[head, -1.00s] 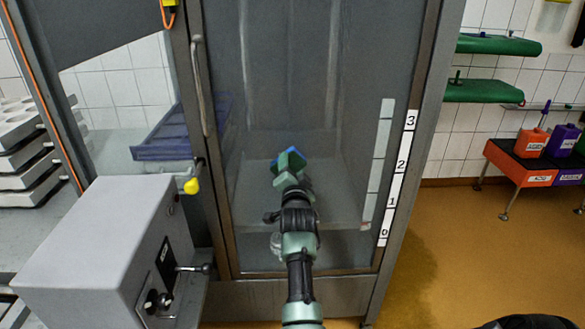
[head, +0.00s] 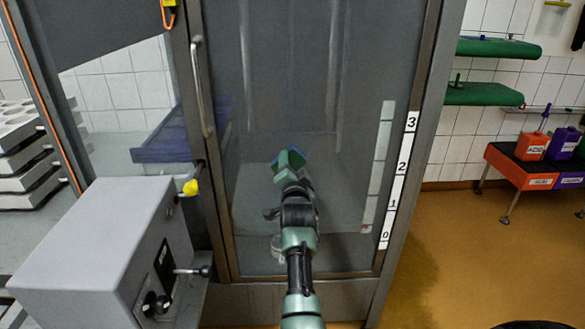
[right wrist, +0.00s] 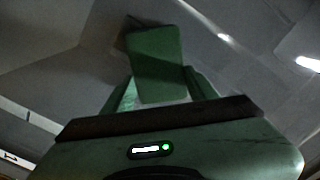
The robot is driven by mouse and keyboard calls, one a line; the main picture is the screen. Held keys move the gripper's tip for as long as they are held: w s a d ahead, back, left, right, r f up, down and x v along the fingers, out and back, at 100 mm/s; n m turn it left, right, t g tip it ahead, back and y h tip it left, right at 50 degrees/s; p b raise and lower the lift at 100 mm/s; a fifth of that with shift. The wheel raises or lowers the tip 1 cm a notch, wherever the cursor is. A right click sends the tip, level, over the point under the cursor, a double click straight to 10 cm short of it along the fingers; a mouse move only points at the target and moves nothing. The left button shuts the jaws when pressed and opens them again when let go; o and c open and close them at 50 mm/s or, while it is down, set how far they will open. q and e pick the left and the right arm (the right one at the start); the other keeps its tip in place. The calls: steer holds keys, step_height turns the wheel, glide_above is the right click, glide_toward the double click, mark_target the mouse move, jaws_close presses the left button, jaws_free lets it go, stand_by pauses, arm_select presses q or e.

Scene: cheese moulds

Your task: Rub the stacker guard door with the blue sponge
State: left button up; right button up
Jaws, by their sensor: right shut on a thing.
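The stacker guard door (head: 290,90) is a tall clear panel in a grey metal frame, and it is shut. My right gripper (head: 289,168) is in front of its lower middle part, shut on the blue sponge (head: 302,156). Only a small blue edge of the sponge shows in the head view. In the right wrist view a green block face (right wrist: 157,62), seemingly the sponge's other side, stands between the fingers (right wrist: 160,95). The sponge is at or close to the panel; I cannot tell whether it touches. My left gripper is out of view.
A vertical handle (head: 202,85) runs along the door's left side. The floor (head: 470,250) to the right is free.

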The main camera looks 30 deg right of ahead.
mark_target(306, 162)
steer(key=shift+s+d+r+p, duration=0.15)
steer(key=shift+s+d+p, duration=0.2)
steer(key=shift+d+p, duration=0.2)
steer(key=shift+s+d+p, duration=0.5)
steer(key=shift+s+d, duration=0.3)
steer(key=shift+d, duration=0.35)
steer(key=shift+w, duration=0.1)
steer(key=shift+w, duration=0.1)
steer(key=shift+w+a+b, duration=0.25)
steer(key=shift+w+a, duration=0.1)
steer(key=shift+a, duration=0.2)
steer(key=shift+w+a+b, duration=0.2)
steer(key=shift+w+a, duration=0.1)
steer(key=shift+a, duration=0.25)
steer(key=shift+w+a, duration=0.35)
steer(key=shift+a, duration=0.25)
